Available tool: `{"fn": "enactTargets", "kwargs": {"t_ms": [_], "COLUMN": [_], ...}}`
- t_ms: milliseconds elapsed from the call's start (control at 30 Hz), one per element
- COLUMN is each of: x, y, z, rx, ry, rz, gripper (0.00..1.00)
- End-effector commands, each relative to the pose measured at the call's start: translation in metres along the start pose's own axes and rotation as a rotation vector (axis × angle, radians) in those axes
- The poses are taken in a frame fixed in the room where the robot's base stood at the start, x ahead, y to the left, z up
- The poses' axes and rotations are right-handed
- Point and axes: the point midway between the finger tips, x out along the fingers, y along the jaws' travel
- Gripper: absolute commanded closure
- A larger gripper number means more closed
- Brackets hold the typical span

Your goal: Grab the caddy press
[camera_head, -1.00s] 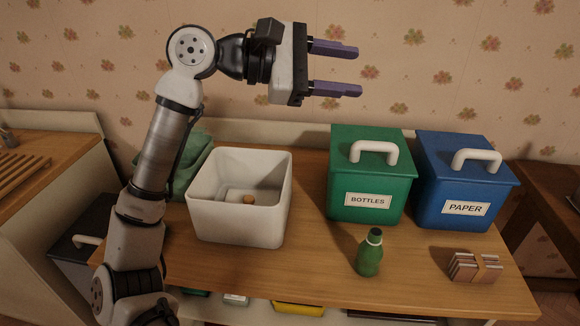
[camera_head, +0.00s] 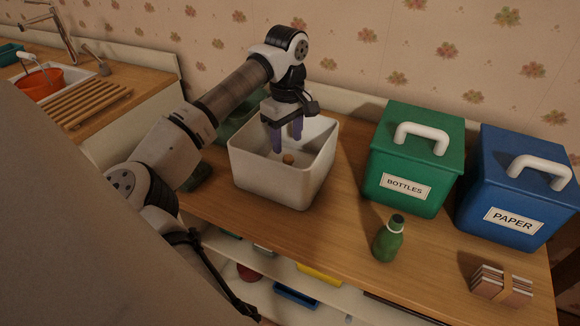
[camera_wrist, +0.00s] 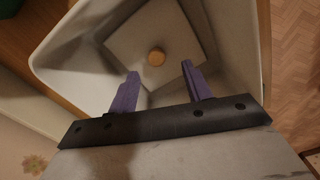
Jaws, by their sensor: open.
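The caddy press shows in the wrist view as a pale square plate (camera_wrist: 180,30) with a small round wooden knob (camera_wrist: 156,57) at its middle. It lies inside the white open caddy (camera_head: 262,182). In the head view the knob (camera_head: 288,158) shows down in the caddy, and the near wall hides most of the plate. My gripper (camera_head: 287,146) points down into the caddy, its purple fingers open and empty. In the wrist view the fingertips (camera_wrist: 160,69) lie to either side of the knob's line, apart from it. The remaining height above the knob is hard to tell.
A green BOTTLES bin (camera_head: 412,160) and a blue PAPER bin (camera_head: 515,190) stand right of the caddy. A green bottle (camera_head: 388,241) and a banded bundle (camera_head: 502,285) are on the counter (camera_head: 330,235) in front. A wall is behind.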

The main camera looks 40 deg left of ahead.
Motion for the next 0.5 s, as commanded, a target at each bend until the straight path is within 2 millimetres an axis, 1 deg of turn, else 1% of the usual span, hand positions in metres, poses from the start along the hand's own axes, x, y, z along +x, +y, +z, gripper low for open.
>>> {"fn": "enactTargets", "kwargs": {"t_ms": [33,100,267,333,500], "x": [0.007,0.014,0.024,0.031,0.058], "y": [0.0,0.0,0.001,0.002,0.005], "z": [0.0,0.0,0.0,0.0,-0.002], "rx": [0.0,0.0,0.0,0.0,0.001], "ry": [-0.002,-0.002,-0.002,-0.004,-0.004], "rz": [-0.001,0.0,0.001,0.001,0.002], "gripper": [0.51,0.51,0.51,0.51,0.51]}}
